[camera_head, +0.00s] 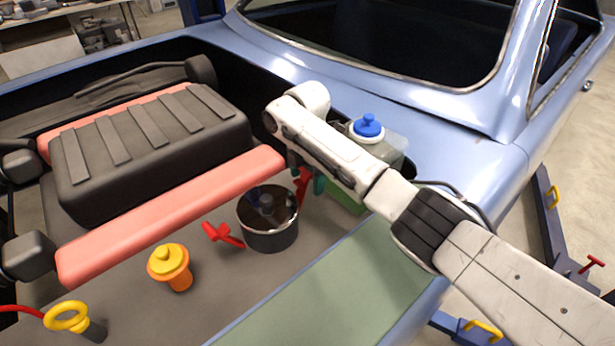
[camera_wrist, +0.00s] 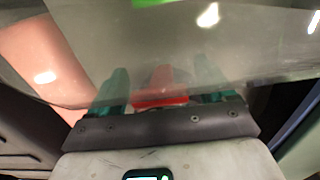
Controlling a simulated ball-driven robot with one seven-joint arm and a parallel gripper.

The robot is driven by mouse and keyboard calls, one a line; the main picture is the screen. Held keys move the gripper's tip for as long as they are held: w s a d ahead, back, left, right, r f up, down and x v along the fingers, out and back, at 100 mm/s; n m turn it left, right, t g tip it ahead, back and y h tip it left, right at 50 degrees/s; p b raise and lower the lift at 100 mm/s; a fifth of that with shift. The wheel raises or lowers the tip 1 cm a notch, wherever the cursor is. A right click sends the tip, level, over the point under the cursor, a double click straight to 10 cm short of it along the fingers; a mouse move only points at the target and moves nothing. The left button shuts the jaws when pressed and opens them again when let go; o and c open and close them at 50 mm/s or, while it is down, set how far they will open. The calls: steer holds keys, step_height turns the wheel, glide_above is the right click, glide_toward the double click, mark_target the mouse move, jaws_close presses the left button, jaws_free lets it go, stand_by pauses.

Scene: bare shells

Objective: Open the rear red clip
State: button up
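The rear red clip (camera_head: 303,186) stands at the far right side of a round dark canister (camera_head: 268,240) in the head view, partly hidden by my arm. My gripper (camera_head: 317,186) points down at that clip, and only a little of its teal fingers shows. In the wrist view the red clip (camera_wrist: 160,97) lies between the two teal fingers of my gripper (camera_wrist: 162,82). The fingers are apart, with a visible gap on each side of the clip. A hazy grey surface blurs the fingertips, so contact is hard to judge. Another red clip (camera_head: 222,234) sticks out at the canister's left.
A translucent tank (camera_head: 388,146) with a blue cap (camera_head: 367,126) stands close behind my gripper. A black engine cover (camera_head: 150,150) and a salmon-red bar (camera_head: 170,214) lie left. An orange-yellow cap (camera_head: 169,265) and a yellow ring handle (camera_head: 68,317) stand in front. The blue car body surrounds the bay.

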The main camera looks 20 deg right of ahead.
steer(key=shift+o, duration=0.9)
step_height(320, 180, up, 11)
steer(key=shift+f, duration=0.25)
